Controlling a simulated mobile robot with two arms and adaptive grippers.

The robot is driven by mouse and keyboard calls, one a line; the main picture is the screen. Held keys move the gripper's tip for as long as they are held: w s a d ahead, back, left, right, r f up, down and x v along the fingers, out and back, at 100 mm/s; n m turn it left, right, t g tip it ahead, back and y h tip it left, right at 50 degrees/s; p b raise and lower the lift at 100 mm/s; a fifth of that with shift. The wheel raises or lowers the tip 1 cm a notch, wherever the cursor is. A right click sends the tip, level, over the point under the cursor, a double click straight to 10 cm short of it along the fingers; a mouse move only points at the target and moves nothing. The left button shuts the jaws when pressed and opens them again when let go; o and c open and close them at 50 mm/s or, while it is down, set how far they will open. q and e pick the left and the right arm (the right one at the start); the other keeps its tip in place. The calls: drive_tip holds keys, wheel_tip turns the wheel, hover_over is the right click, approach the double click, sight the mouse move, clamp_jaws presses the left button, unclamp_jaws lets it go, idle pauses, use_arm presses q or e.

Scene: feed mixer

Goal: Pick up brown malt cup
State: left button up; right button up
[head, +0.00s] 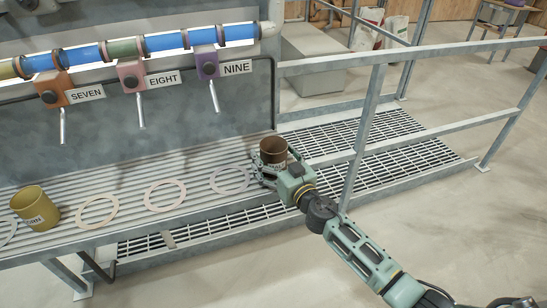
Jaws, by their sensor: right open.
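The brown malt cup (273,149) stands upright near the right end of the ribbed metal shelf, just right of the rightmost pale ring. My right gripper (266,172) reaches in from the lower right and is open at the cup's near side, with its fingers low around it. The gripper partly covers the cup's lower part and label. Whether the fingers touch the cup cannot be told. My left gripper is not in view.
A yellow-olive cup (34,208) stands at the shelf's left. Pale rings (165,195) lie along the ribbed shelf (120,187). Spouts labelled SEVEN, EIGHT and NINE (207,65) hang above. A metal railing (362,130) and grating stand right of the cup, close to my right arm.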

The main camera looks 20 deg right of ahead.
drive_tip(key=shift+c, duration=0.3)
drive_tip(key=c, duration=1.1)
drive_tip(key=shift+c, duration=0.6)
drive_tip(key=shift+r, duration=0.1)
